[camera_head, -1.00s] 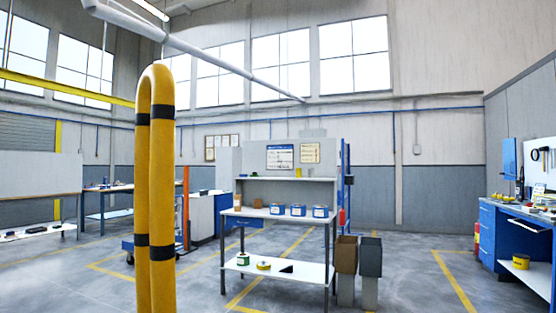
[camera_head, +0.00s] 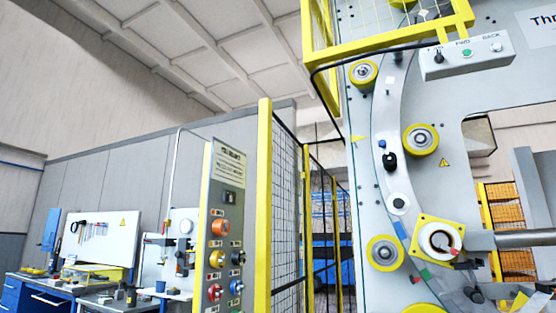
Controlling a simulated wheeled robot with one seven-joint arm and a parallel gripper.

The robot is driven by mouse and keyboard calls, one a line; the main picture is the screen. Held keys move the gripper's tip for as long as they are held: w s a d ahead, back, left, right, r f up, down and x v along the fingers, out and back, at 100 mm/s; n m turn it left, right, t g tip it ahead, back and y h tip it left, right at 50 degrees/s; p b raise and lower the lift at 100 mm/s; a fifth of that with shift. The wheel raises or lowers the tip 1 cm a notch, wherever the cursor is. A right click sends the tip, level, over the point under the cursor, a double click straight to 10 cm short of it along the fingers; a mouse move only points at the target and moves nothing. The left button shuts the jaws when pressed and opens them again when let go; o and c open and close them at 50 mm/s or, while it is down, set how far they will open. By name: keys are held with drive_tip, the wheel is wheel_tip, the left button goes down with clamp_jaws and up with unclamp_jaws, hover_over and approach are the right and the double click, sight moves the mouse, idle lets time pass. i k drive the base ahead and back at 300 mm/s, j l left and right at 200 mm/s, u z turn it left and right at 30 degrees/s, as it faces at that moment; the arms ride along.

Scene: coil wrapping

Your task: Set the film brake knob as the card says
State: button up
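A grey control panel (camera_head: 224,240) with a yellow edge stands left of centre. It carries several round knobs: an orange one (camera_head: 221,227), a yellow one (camera_head: 217,259), a red one (camera_head: 215,292), a dark one (camera_head: 238,258) and a blue one (camera_head: 236,287). Their small labels are too small to read. A printed card (camera_head: 230,165) is at the panel's top; its text is unreadable here. On the grey machine, a white round part (camera_head: 438,238) sits on a yellow plate, with coloured marks nearby. I cannot tell which is the film brake knob. My gripper is not in view.
The large grey machine (camera_head: 375,200) with yellow rollers fills the right. A button box (camera_head: 467,56) hangs at its top. A yellow-framed mesh fence (camera_head: 285,215) stands between panel and machine. A blue workbench (camera_head: 50,297) with a tool board (camera_head: 100,240) is at the left.

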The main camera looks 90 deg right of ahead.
sight(398, 203)
drive_tip(key=z, duration=5.4)
